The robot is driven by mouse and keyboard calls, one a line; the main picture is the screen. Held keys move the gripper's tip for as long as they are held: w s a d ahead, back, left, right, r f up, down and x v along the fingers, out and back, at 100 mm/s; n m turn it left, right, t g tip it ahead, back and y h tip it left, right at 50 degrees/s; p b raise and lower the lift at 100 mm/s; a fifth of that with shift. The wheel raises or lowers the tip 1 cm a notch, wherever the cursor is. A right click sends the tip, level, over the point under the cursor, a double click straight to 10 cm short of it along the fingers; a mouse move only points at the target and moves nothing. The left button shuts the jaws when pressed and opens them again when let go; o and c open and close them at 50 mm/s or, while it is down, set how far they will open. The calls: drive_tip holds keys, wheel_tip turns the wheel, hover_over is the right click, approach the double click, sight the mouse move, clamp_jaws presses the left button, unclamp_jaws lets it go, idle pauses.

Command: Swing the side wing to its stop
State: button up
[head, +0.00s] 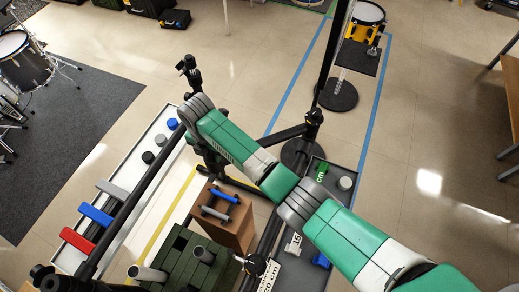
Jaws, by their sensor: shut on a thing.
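The side wing appears to be the black tube (284,135) that runs left from a clamp joint (313,118) on the dark frame. Its middle passes behind my green and grey arm. My gripper (214,166) is dark, points down below the end of my arm, and is partly hidden by it. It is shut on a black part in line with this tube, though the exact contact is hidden. I cannot tell the wing's stop from the other dark fittings.
A long black bar (135,200) slants over a white tray (150,128) at left. A tall stand (337,95) rises behind the joint.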

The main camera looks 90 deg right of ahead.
drive_tip(key=w+d+m+b, duration=0.2)
drive_tip(key=d+b, duration=0.6)
drive_tip(key=b, duration=0.3)
drive_tip(key=shift+w+d+m, duration=0.4)
drive_tip(key=o, duration=1.3)
drive_tip(key=shift+c, duration=0.2)
wheel_tip(320, 180, up, 8)
drive_tip(key=p, duration=0.1)
